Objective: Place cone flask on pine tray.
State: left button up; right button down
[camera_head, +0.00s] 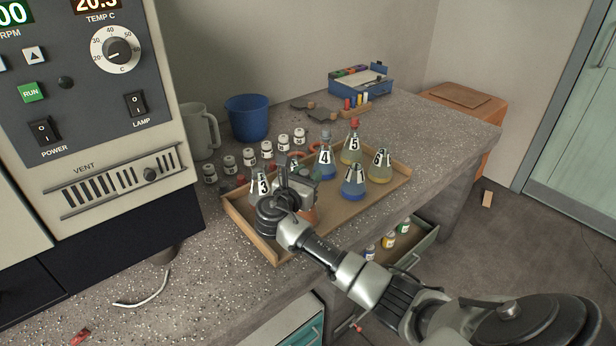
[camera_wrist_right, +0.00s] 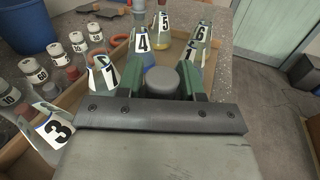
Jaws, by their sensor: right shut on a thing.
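The pine tray (camera_head: 266,249) is a shallow wooden tray on the bench. Numbered cone flasks stand in it, including flask 4 (camera_head: 325,170), flask 5 (camera_head: 350,152), flask 6 (camera_head: 379,173) and a blue-filled one (camera_head: 353,190). Flask 3 (camera_head: 258,197) is at the left end, beside my right gripper (camera_head: 297,187). In the right wrist view, a grey stopper (camera_wrist_right: 165,82) sits between my shut right fingers. An orange-red flask body (camera_head: 310,214) shows below the gripper, over the tray's near left part. Its label is hidden; I cannot tell whether it touches the tray. My left gripper is out of view.
Several small white-capped jars (camera_head: 230,165) stand behind the tray. A blue cup (camera_head: 247,118), a grey mug (camera_head: 198,131) and a blue box (camera_head: 361,82) are farther back. The control unit (camera_head: 110,110) stands at left. An open drawer (camera_head: 414,250) holds small bottles.

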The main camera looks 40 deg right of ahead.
jog(key=c, duration=0.7)
grip_release()
jog(key=shift+r, duration=0.1)
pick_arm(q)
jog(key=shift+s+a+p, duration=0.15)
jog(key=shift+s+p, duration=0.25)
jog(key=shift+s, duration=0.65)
pick_arm(e)
jog(key=v, duration=1.2)
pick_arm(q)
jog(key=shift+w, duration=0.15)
